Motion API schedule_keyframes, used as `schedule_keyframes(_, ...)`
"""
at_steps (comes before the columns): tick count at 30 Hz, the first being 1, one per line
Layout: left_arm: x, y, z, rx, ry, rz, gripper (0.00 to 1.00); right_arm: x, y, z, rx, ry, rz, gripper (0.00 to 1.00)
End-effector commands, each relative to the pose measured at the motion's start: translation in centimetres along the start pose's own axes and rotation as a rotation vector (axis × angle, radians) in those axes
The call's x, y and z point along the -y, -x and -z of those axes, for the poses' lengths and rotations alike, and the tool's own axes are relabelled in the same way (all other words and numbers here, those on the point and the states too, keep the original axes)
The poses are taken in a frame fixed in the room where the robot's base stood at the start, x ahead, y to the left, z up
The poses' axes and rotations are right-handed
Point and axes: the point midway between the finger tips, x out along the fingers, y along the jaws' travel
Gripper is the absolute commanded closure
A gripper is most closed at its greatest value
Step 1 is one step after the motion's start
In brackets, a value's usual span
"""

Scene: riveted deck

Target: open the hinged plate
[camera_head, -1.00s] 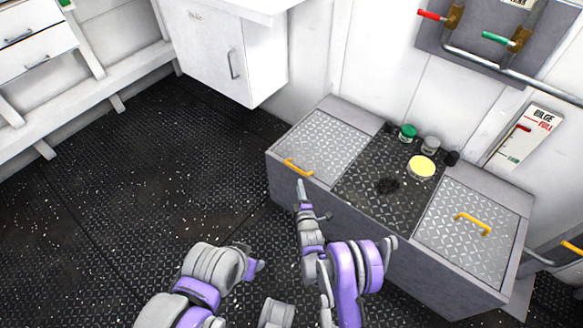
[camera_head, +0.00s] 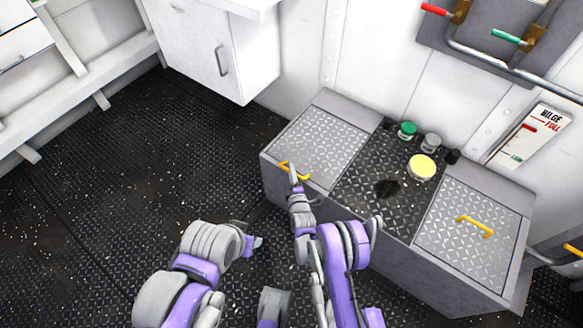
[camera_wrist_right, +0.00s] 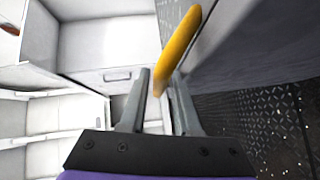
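The hinged plate is probably the left diamond-tread plate (camera_head: 322,150) on the grey locker top, with a yellow handle (camera_head: 283,166) at its front edge. It lies flat and shut. My right gripper (camera_head: 293,172) is at that handle. In the right wrist view, the yellow handle (camera_wrist_right: 178,48) reaches down between the two fingers of my right gripper (camera_wrist_right: 160,92), close to the right finger. The fingers are apart, with a gap beside the handle.
A second tread plate (camera_head: 470,245) with its own yellow handle (camera_head: 475,227) lies at the right. Between the plates, a dark tread strip holds a green-lidded jar (camera_head: 407,130), a grey-lidded jar (camera_head: 430,142) and a yellow-topped tin (camera_head: 422,167). A white cabinet (camera_head: 205,50) hangs behind left.

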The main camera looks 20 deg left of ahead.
Motion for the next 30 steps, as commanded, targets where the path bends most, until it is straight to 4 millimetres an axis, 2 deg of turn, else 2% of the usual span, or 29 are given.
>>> schedule_keyframes(8, 0.0, 0.0, -0.02, 0.0, 0.0, 0.0, 0.5, 0.02, 0.0, 0.01, 0.0, 0.0, 0.0, 0.71)
schedule_keyframes(13, 0.0, 0.0, -0.02, 0.0, 0.0, 0.0, 0.5, 0.01, 0.0, 0.0, 0.0, 0.0, 0.0, 1.0)
schedule_keyframes(30, 0.0, 0.0, -0.01, 0.0, 0.0, 0.0, 0.5, -0.02, -0.03, -0.03, 0.0, 0.0, 0.0, 1.0)
